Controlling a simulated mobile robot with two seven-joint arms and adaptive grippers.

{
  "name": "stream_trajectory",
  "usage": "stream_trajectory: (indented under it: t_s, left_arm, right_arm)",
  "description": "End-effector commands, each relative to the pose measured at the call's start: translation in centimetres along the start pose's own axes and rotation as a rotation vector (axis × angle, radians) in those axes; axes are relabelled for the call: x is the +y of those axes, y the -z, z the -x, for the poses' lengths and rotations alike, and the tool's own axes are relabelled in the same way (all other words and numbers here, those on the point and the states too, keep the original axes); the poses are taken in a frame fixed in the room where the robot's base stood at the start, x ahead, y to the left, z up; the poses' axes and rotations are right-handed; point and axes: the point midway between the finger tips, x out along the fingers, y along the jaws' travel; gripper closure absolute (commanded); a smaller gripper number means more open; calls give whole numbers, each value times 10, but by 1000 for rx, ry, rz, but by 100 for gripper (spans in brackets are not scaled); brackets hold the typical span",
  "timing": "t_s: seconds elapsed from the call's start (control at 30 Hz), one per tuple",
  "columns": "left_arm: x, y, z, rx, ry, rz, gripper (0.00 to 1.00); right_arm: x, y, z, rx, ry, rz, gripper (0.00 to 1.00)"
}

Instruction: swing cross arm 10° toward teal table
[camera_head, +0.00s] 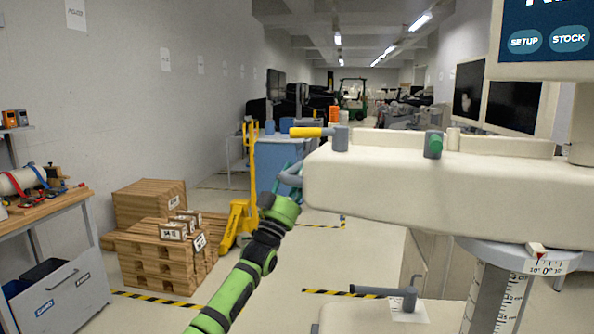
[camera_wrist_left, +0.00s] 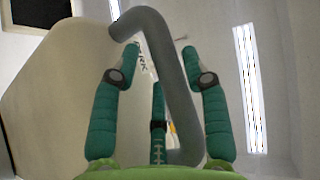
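The cross arm (camera_head: 420,190) is a thick cream beam spanning the right half of the head view. A grey bent handle (camera_wrist_left: 160,60) projects from its left end. My left gripper (camera_head: 288,184) is at that end; in the left wrist view its teal fingers (camera_wrist_left: 160,75) are spread on either side of the handle, apart from it, so it looks open. Below the beam, a dial plate (camera_head: 546,266) is marked 10°, 0, 10°, with a red pointer (camera_head: 537,250) near 0. I cannot make out a teal table. My right gripper is not in view.
A blue cart (camera_head: 282,162), yellow pallet jack (camera_head: 240,215), wooden crates (camera_head: 160,255) and workbench (camera_head: 65,280) stand left.

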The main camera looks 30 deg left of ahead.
Motion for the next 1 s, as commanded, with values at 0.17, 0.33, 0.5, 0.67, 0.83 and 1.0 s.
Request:
stream_trajectory:
  t_s: [0.17,0.33,0.5,0.67,0.83,1.0]
  left_arm:
    - [-2,5,-3,11,4,2,55]
    - [-3,6,2,12,5,4,55]
    - [-3,6,14,14,5,5,55]
    - [-3,6,28,14,5,4,55]
    - [-3,7,44,13,5,3,55]
    - [-3,6,60,12,5,3,55]
  right_arm:
    - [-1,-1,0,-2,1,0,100]
    - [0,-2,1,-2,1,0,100]
    - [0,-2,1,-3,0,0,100]
    - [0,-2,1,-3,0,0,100]
    - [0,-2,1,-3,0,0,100]
    - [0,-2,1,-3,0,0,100]
